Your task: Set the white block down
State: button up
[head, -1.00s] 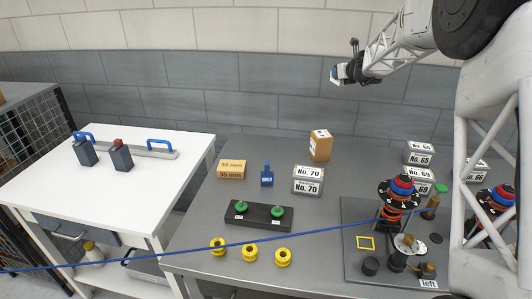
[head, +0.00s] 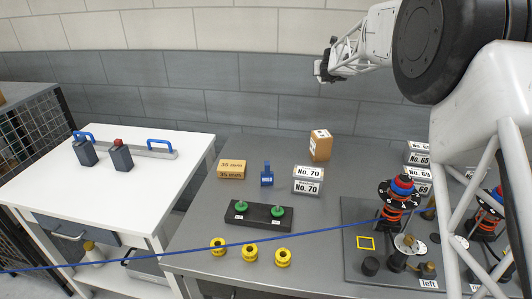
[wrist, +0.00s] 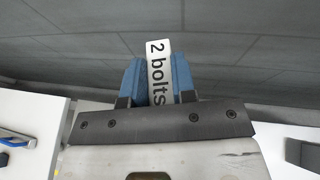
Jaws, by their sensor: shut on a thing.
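The white block (wrist: 158,72) carries the label "2 bolts" and sits between the blue fingers of my gripper (wrist: 157,82) in the wrist view. My gripper is shut on it, with one finger on each side. In the head view my gripper (head: 319,73) is high in the air in front of the grey wall, well above and behind the grey table (head: 190,230). At this size I cannot clearly make out the block there.
The grey table holds a tan carton (head: 320,145), "No. 70" boxes (head: 308,181), a black stand with green knobs (head: 258,216) and yellow spools (head: 249,252). At right, a dark board bears a yellow square outline (head: 366,243) and coil posts (head: 398,200). The white table (head: 90,185) has bare room.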

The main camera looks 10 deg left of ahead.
jog(key=shift+a+m+h, duration=0.4)
jog(key=shift+a+h, duration=0.2)
jog(key=shift+a, duration=0.2)
jog(key=s+a+m+g+h, duration=0.4)
jog(key=s+a+m+h, duration=0.85)
jog(key=a, duration=0.65)
notch_tip(320, 180, down, 17)
jog(key=s+n+y, duration=0.1)
jog(key=n, duration=0.1)
jog(key=shift+s, duration=0.3)
dwell(0.3)
jog(key=shift+f, duration=3.1)
jog(key=shift+f, duration=0.1)
jog(key=shift+f, duration=1.75)
